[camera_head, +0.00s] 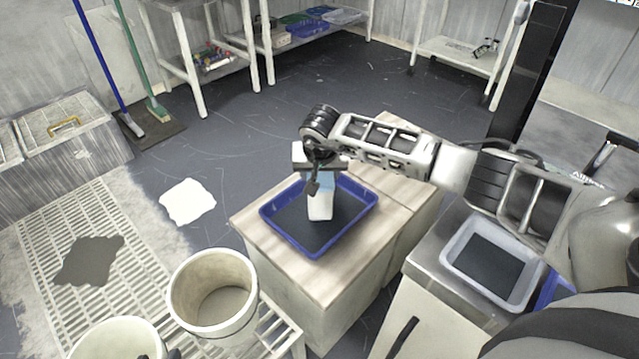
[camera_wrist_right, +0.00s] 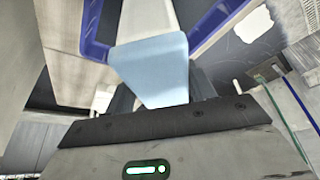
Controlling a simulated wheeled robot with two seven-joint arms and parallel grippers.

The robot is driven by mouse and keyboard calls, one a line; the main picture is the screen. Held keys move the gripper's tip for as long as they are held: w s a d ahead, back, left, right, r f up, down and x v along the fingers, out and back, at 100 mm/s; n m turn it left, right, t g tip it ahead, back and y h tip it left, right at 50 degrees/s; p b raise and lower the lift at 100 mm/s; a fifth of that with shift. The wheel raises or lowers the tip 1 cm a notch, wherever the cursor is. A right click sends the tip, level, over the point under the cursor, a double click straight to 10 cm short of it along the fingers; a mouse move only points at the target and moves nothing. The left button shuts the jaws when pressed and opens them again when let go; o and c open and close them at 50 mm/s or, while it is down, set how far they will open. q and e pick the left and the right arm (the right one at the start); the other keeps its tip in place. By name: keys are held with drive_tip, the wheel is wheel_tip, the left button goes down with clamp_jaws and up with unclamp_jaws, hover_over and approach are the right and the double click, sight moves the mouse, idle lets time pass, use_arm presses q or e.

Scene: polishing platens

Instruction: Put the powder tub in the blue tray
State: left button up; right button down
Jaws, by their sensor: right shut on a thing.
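The powder tub (camera_head: 320,206) is a white container with a light blue upper part. My right gripper (camera_head: 317,180) is shut on its upper part and points down over the blue tray (camera_head: 356,226). The tub is upright, within the tray's outline in the head view; whether its base touches the tray floor is hard to tell. In the right wrist view the tub's light blue end (camera_wrist_right: 150,68) fills the space between the fingers, with the blue tray's rim (camera_wrist_right: 97,30) beyond it. My left gripper is not in view.
The blue tray sits on a wooden-topped cabinet (camera_head: 262,232). A translucent tray (camera_head: 455,262) stands on a counter to the right. Cream buckets (camera_head: 186,318) stand at the front left. A white patch (camera_head: 187,201) marks the floor.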

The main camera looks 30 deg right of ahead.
drive_tip(key=shift+w+f, duration=0.15)
drive_tip(key=shift+w, duration=0.1)
wheel_tip(320, 180, down, 2)
drive_tip(key=shift+f, duration=0.4)
drive_tip(key=shift+f+b, duration=0.15)
drive_tip(key=shift+b, duration=0.25)
drive_tip(key=c, duration=0.5)
unclamp_jaws()
drive_tip(key=shift+s, duration=0.1)
